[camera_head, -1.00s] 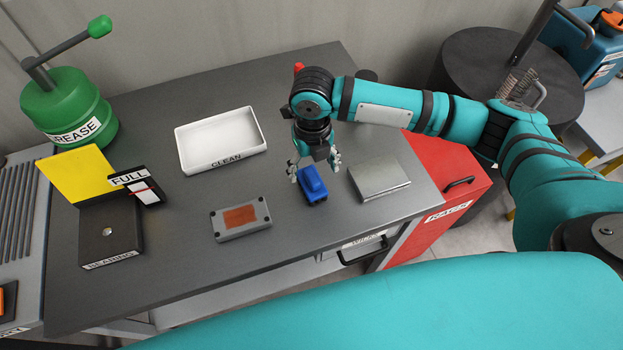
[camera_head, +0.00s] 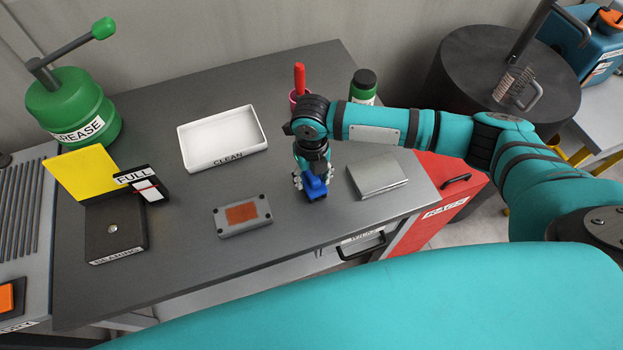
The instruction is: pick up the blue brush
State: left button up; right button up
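The blue brush (camera_head: 315,188) stands on the dark grey workbench (camera_head: 190,240), between the grey box with the orange panel and the silver box. Its upper part is partly hidden by my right gripper. My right gripper (camera_head: 313,180) is right over the brush, pointing down, with its fingers on either side of it. The fingers are too small and hidden to tell whether they have shut on the brush. My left gripper is not in view.
A white tray (camera_head: 187,155) marked CLEAN lies at the back. A grey box with an orange panel (camera_head: 241,213) and a silver box (camera_head: 378,177) flank the brush closely. A red pot with a handle (camera_head: 299,80) and a green-and-black can (camera_head: 364,85) stand behind my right arm.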

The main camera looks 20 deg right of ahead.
aim_at(308, 176)
jog(key=c, duration=0.6)
jog(key=shift+r, duration=0.15)
jog(key=shift+c, duration=0.2)
jog(key=shift+r+b, duration=0.25)
jog(key=shift+b, duration=0.05)
jog(key=r, duration=0.1)
jog(key=a+r+b, duration=0.1)
jog(key=shift+s+r, duration=0.2)
jog(key=shift+r, duration=0.1)
jog(key=s+a+b, duration=0.1)
jog(key=s+a, duration=0.1)
jog(key=a, duration=0.2)
jog(key=s+a+r+b, duration=0.1)
jog(key=s+a+b, duration=0.1)
jog(key=s+a, duration=0.1)
jog(key=s+a+b, duration=0.1)
jog(key=s+a, duration=0.2)
jog(key=a, duration=0.2)
jog(key=shift+a+r, duration=0.3)
jog(key=shift+r, duration=0.05)
